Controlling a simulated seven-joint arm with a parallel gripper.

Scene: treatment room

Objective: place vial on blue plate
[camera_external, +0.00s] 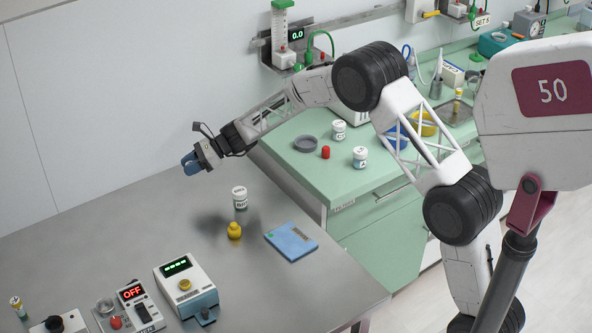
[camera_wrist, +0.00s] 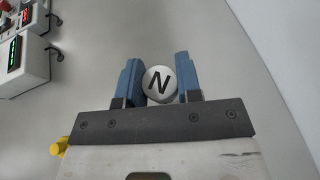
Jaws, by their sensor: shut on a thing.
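In the wrist view, my gripper (camera_wrist: 160,82) is shut on a vial with a round white cap (camera_wrist: 159,84) marked with a black N. The cap sits between the two blue fingers; the vial's body is hidden below it. In the external view the fingers hide the held vial. A flat blue plate (camera_external: 291,241) lies on the table, to the right of and nearer than my gripper, and looks bare apart from small markings.
A white-capped jar (camera_external: 240,197) and a yellow weight-like piece (camera_external: 234,231) stand between my gripper and the plate. A device with a green display (camera_external: 187,287) is at the table's front. The green counter (camera_external: 290,131) holds jars and a dark dish (camera_external: 306,144).

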